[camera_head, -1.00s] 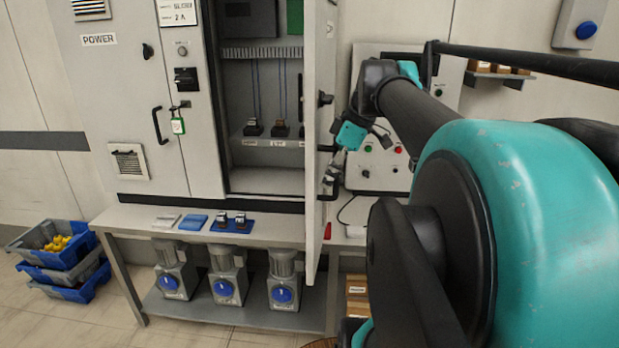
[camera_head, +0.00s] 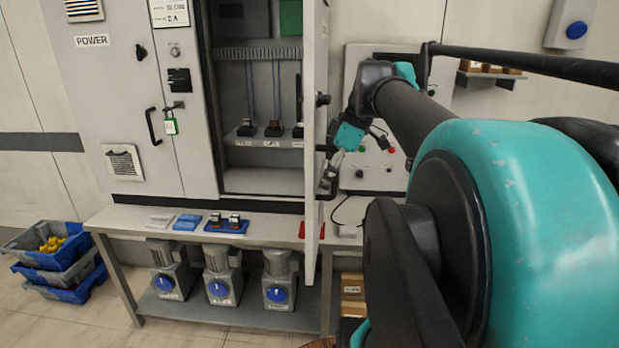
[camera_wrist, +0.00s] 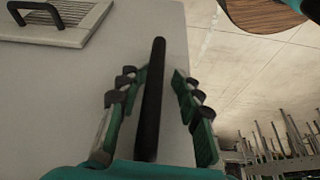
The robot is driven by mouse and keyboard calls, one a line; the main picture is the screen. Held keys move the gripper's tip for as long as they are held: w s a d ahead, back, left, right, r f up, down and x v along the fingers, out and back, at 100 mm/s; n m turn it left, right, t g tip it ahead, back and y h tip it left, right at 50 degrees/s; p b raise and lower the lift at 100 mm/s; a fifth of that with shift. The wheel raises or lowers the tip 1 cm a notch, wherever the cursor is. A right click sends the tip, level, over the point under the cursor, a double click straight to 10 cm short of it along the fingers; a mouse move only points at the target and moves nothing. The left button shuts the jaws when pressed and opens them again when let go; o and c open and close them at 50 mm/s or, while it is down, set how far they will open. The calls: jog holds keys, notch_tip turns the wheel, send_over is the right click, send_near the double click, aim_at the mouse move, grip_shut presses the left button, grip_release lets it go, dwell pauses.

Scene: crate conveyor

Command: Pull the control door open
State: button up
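The control door (camera_head: 314,130) of the grey cabinet stands swung out, seen nearly edge-on in the head view, with the cabinet interior (camera_head: 262,180) exposed to its left. My gripper (camera_head: 328,180) is at the door's right-hand face, small and partly hidden there. In the wrist view the black bar handle (camera_wrist: 152,110) stands upright in front of the pale door panel (camera_wrist: 75,100). My gripper (camera_wrist: 157,84) has its green and black fingers on both sides of the handle, with gaps showing. It looks open around the bar, not clamped.
The bench (camera_head: 265,234) below the cabinet carries a blue tray (camera_head: 226,228) and small parts. Several grey motors (camera_head: 222,285) stand on its lower shelf. Stacked blue and grey crates (camera_head: 42,262) sit on the floor at left. A control box (camera_head: 372,175) is behind the door.

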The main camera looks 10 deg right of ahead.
jog(key=v, duration=1.2)
dwell(0.3)
